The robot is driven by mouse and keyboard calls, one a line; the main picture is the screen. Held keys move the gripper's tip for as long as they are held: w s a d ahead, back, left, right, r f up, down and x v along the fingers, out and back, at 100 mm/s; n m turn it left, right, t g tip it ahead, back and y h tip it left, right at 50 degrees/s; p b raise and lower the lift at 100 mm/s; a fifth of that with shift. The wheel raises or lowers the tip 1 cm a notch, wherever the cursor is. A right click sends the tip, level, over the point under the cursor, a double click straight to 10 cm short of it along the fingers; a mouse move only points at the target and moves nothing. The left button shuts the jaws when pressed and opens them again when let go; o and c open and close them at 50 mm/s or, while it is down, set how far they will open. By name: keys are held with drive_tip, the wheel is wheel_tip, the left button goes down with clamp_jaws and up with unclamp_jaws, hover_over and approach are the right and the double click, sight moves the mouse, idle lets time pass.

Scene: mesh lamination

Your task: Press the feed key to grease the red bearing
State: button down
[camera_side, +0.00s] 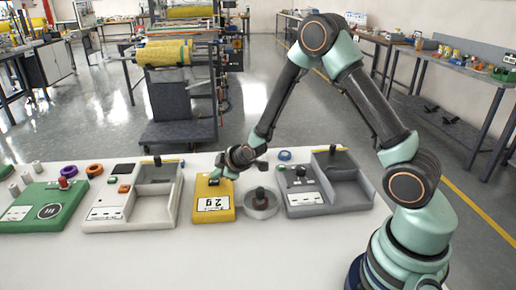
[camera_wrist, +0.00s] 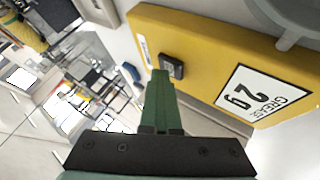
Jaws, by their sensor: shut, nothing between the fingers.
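The yellow grease unit (camera_side: 228,214) stands on the white table with a "2 g" label on its sloped face. In the wrist view its yellow body (camera_wrist: 200,45) fills the upper right, with a small black key (camera_wrist: 171,66) on it. My gripper (camera_side: 213,179) is at the unit's back edge, fingers shut and empty. In the wrist view the green fingertips (camera_wrist: 160,74) appear just beside the key; I cannot tell whether they touch it. A round grey dish (camera_side: 272,212) beside the unit holds a dark reddish piece (camera_side: 261,200) with a black knob, possibly the red bearing.
A grey tray station (camera_side: 305,211) stands right of the dish, a pale one (camera_side: 104,226) left of the yellow unit. A green station (camera_side: 24,220) is at far left, with purple (camera_side: 68,171) and orange (camera_side: 94,170) rings behind. The table front is clear.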

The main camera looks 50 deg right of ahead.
sight(217, 182)
drive_tip(key=shift+r, duration=0.85)
drive_tip(key=shift+r, duration=2.5)
idle(0.5)
wheel_tip(217, 182, up, 4)
drive_tip(key=shift+f, duration=0.1)
drive_tip(key=shift+f, duration=0.1)
idle(0.3)
drive_tip(key=shift+f, duration=4.3)
drive_tip(key=shift+f, duration=0.1)
